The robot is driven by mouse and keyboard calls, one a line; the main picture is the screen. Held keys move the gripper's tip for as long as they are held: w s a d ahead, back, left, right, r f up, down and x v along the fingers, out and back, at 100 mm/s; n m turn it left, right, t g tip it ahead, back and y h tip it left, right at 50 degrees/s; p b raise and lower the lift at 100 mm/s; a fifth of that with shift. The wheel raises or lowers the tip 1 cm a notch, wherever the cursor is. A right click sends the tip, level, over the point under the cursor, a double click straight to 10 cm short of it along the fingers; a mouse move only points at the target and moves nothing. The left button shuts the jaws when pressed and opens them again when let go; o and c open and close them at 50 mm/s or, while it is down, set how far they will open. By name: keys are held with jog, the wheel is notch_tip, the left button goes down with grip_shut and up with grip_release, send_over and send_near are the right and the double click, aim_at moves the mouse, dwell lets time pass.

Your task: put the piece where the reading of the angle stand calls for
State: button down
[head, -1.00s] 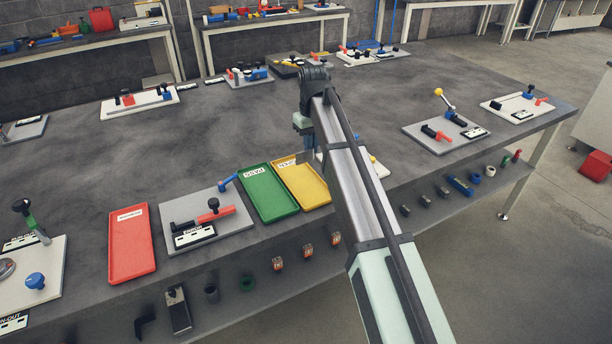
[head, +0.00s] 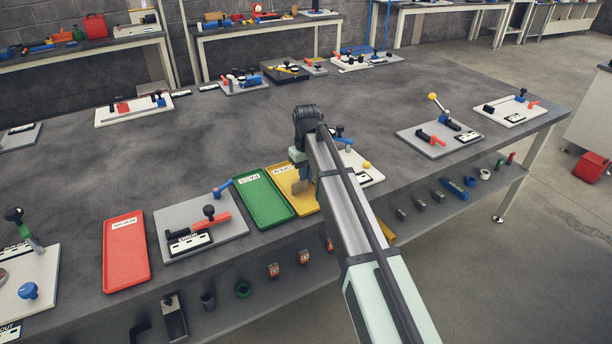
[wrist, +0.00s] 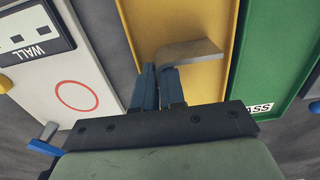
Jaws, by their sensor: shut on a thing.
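My gripper (wrist: 158,70) is shut on a grey bent strip piece (wrist: 195,50), which sticks out to one side of the fingers. In the wrist view the piece is over the yellow tray (wrist: 150,20). In the head view my gripper (head: 299,178) is over the yellow tray (head: 307,207), with the piece (head: 302,187) below it. I cannot tell whether the piece touches the tray. The green tray (head: 262,197), labelled PASS, lies just left of it, and a red tray (head: 125,252) farther left. I cannot tell which board is the angle stand, nor its reading.
A grey board (head: 222,240) with a red arm and black knob lies between the red and green trays. A white board (wrist: 50,85) labelled WALL, with a red circle, borders the yellow tray. Other fixture boards stand around; the table middle is clear.

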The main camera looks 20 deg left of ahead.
jog(key=c, duration=1.5)
grip_release()
jog(key=shift+f, duration=0.1)
notch_tip(320, 180, up, 12)
